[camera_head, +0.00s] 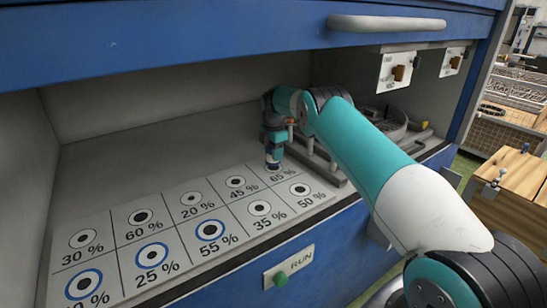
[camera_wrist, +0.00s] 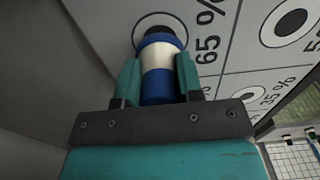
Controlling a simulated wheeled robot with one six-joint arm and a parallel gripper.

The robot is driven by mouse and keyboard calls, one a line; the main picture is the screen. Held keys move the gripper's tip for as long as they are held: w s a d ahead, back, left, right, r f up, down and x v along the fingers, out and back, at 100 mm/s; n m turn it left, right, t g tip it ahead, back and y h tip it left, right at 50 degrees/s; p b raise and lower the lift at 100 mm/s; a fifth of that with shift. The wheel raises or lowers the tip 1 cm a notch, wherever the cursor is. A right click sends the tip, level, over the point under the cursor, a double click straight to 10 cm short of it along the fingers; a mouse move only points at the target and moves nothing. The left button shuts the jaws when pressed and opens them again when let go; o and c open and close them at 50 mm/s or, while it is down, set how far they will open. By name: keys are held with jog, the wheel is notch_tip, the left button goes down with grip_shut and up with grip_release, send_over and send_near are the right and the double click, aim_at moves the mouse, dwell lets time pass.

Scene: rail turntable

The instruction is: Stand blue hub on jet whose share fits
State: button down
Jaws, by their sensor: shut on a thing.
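My gripper (camera_head: 273,147) reaches down over the 65 % cell at the far right of the printed card's back row. In the wrist view my gripper (camera_wrist: 158,72) is shut on the blue hub (camera_wrist: 157,55), a blue cylinder with a cream band and a dark end. The hub's dark end overlaps the ringed mark (camera_wrist: 138,30) beside "65 %". Whether it touches the card cannot be told. The card (camera_head: 180,203) carries two rows of ringed black dots with percentages. The 25 % (camera_head: 152,254) and 55 % (camera_head: 210,230) marks and the front-left one have blue rings.
The card lies in a recessed blue-and-grey bay. Dark grey round equipment (camera_head: 385,128) and posts stand right of my gripper. A handle (camera_head: 386,23) hangs above. A RUN button (camera_head: 281,279) is on the front. The card's left part is clear.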

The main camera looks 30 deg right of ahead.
jog(key=shift+f, duration=0.95)
jog(key=shift+f, duration=0.1)
jog(key=c, duration=0.8)
grip_release()
jog(key=shift+f, duration=0.1)
jog(key=shift+o, duration=0.2)
notch_tip(320, 180, up, 12)
jog(key=shift+r+b, duration=0.2)
jog(key=shift+b, duration=0.3)
